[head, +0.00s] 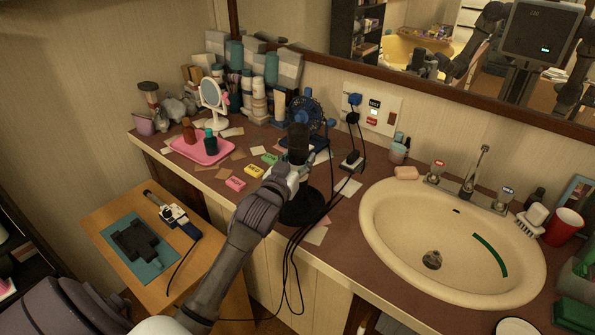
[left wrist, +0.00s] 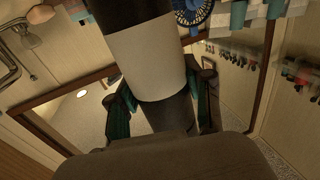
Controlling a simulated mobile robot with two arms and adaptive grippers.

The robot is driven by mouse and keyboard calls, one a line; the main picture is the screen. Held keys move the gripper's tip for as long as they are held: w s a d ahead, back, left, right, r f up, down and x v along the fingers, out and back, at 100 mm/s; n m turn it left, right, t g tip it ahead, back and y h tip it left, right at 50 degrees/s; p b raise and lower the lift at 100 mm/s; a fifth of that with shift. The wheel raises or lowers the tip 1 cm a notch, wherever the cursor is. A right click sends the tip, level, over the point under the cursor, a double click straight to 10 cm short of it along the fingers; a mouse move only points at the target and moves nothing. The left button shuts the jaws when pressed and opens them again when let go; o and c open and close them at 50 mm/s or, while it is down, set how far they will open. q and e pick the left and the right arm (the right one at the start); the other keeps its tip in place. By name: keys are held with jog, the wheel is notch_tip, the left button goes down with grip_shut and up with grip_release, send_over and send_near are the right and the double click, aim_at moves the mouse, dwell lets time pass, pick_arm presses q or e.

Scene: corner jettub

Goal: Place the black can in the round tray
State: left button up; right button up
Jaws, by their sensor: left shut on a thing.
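My left gripper (head: 296,174) is shut on the black can (head: 299,143), which stands roughly upright in the head view. In the left wrist view, the can (left wrist: 150,55) has a wide pale band and sits between the fingers. The dark round tray (head: 302,208) lies on the counter below the gripper, partly covered by my arm. The can appears held above the counter; its lower part is hidden by the gripper. My right gripper does not show directly.
A pink tray (head: 203,151) with bottles and several colored boxes lie left on the counter (head: 335,242). A blue fan (head: 305,112) stands behind the can. Black cables (head: 300,240) hang beside the round tray. The sink (head: 398,235) is at the right, below a mirror.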

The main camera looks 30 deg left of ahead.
pick_arm(q)
jog(key=shift+w+a+f, duration=0.1)
jog(key=shift+a, duration=0.15)
jog(key=shift+f, duration=1.95)
jog(key=shift+f, duration=0.15)
jog(key=o, duration=1.3)
